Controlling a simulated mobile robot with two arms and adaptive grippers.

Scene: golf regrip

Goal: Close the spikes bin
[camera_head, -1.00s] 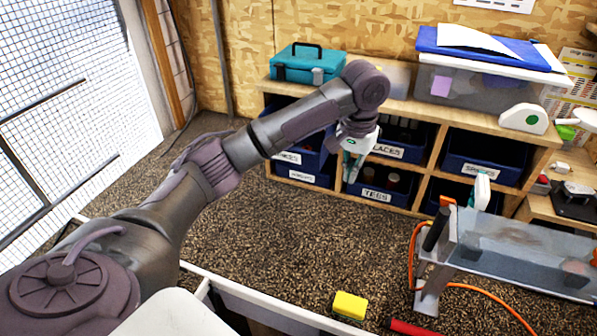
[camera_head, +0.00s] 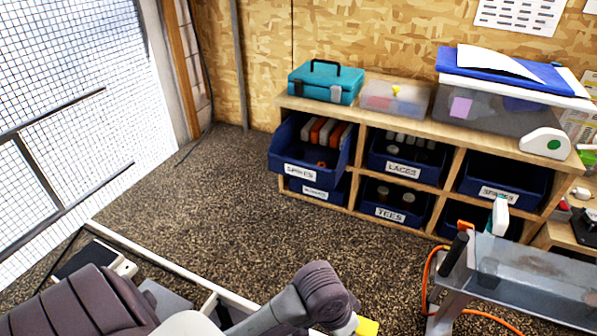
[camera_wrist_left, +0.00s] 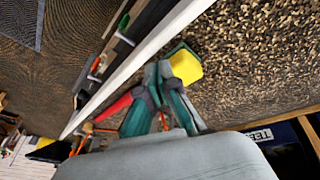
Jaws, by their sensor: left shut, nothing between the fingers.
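The spikes bin (camera_head: 308,174) is a blue open-topped bin with a white label, in the top left opening of the wooden shelf unit. It juts out past the front of the shelf and tilts forward, with white and orange boxes in it. My left arm is low at the bottom of the head view, well away from the bin, with its gripper cut off at the edge. In the left wrist view my left gripper (camera_wrist_left: 158,70) is shut and empty, its teal fingers together in front of a yellow block (camera_wrist_left: 187,66). My right gripper is not in view.
Other blue bins stand in the shelf, including laces (camera_head: 404,168) and tees (camera_head: 390,212). A teal toolbox (camera_head: 325,82) is on top. A metal bench (camera_head: 520,270) with an orange cable stands at right. The speckled floor (camera_head: 220,205) before the shelf is clear.

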